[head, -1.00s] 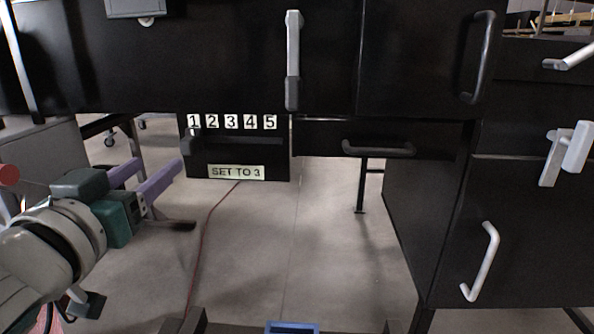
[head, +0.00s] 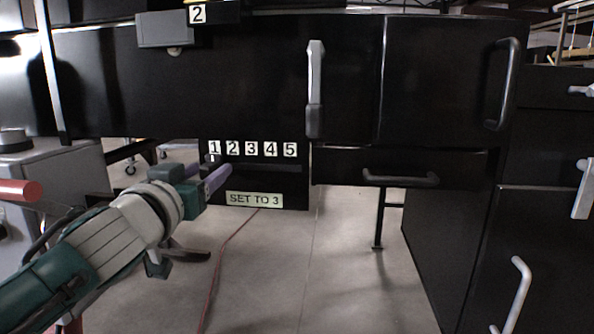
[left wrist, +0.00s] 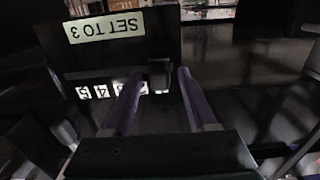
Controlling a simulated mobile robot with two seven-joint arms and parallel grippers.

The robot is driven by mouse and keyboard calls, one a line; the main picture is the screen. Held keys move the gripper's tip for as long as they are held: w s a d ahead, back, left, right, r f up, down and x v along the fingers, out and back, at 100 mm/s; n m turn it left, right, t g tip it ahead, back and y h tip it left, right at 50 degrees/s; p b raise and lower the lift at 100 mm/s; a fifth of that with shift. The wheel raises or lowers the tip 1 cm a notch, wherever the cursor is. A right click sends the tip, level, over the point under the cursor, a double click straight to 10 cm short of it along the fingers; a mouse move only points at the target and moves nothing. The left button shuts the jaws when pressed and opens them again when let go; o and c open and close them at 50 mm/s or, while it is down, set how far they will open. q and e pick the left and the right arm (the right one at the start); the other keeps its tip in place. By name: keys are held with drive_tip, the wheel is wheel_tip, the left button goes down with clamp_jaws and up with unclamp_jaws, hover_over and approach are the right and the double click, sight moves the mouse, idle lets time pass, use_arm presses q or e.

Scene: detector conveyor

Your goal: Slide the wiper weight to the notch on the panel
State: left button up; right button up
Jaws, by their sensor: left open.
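The black panel (head: 290,185) carries number tags 1 to 5 above a slot and a label (head: 254,199) reading "SET TO 3". The dark wiper weight (head: 211,162) is under tag 1 at the slot's left end, partly hidden by my gripper. In the left wrist view the panel is upside down, and the weight (left wrist: 158,73) appears between my two purple fingertips. My left gripper (head: 213,174) is open in front of the panel's left end. I cannot tell whether the fingers touch the weight. My right gripper is not in view.
Above the panel is a black cabinet with a vertical grey handle (head: 315,88) and a grey box (head: 165,30). A drawer with a dark handle (head: 400,178) is to the right. A grey machine with a red cylinder (head: 20,190) stands at left. Floor below is open.

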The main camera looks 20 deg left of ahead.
use_arm(q)
drive_tip(key=shift+c, duration=0.4)
clamp_jaws()
idle(0.9)
